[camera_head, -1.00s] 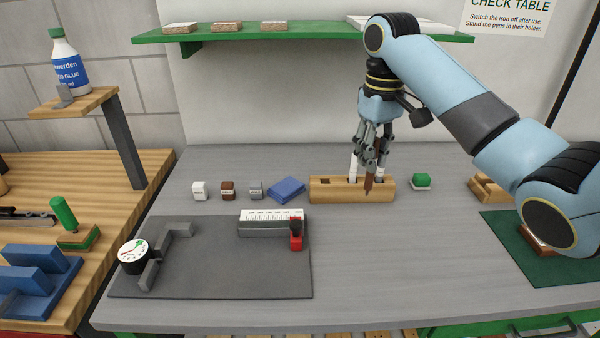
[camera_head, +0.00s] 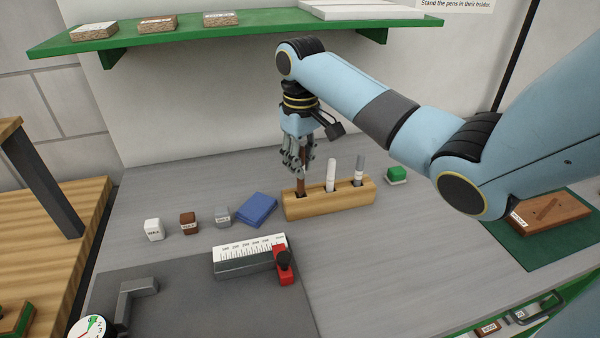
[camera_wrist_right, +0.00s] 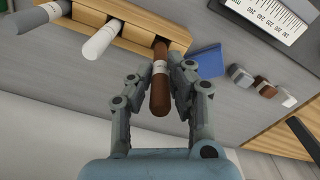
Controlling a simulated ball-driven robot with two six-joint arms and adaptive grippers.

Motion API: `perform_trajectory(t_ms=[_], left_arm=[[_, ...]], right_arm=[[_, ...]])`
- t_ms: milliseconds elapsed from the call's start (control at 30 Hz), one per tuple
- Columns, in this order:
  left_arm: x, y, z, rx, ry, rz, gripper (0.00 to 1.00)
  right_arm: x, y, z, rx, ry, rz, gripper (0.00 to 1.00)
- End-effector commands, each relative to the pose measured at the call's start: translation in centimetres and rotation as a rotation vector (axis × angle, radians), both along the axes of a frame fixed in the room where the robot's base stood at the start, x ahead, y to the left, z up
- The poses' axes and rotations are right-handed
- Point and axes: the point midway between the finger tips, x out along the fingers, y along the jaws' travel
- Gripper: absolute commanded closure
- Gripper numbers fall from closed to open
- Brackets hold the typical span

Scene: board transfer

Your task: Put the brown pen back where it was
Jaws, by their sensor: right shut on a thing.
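The brown pen (camera_head: 301,186) is upright in my right gripper (camera_head: 299,170), which is shut on it. The pen's lower end is at the left slot of the wooden pen holder (camera_head: 330,207) and appears to be inside it; how deep is hard to tell. In the right wrist view the brown pen (camera_wrist_right: 160,88) runs between the two fingers (camera_wrist_right: 158,75) down to the end slot of the holder (camera_wrist_right: 180,36). A white pen (camera_head: 331,172) and a grey pen (camera_head: 358,172) stand in the other slots. My left gripper is not in view.
Small white, brown and grey blocks stand further left. A ruler gauge with a red stop (camera_head: 283,266) is in front. A green shelf (camera_head: 240,30) is behind.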

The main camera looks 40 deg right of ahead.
Motion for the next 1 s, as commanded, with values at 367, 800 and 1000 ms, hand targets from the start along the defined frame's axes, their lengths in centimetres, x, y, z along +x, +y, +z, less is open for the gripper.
perform_trajectory(t_ms=[367,800,1000], left_arm=[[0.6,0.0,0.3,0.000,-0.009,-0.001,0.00],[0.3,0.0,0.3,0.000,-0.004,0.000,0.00],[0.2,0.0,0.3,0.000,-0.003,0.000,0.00]], right_arm=[[-0.1,0.0,-3.4,0.000,0.001,0.001,1.00],[-0.1,0.0,-4.3,0.000,0.002,0.001,1.00],[-0.1,0.0,-4.3,-0.001,0.001,0.001,0.62]])
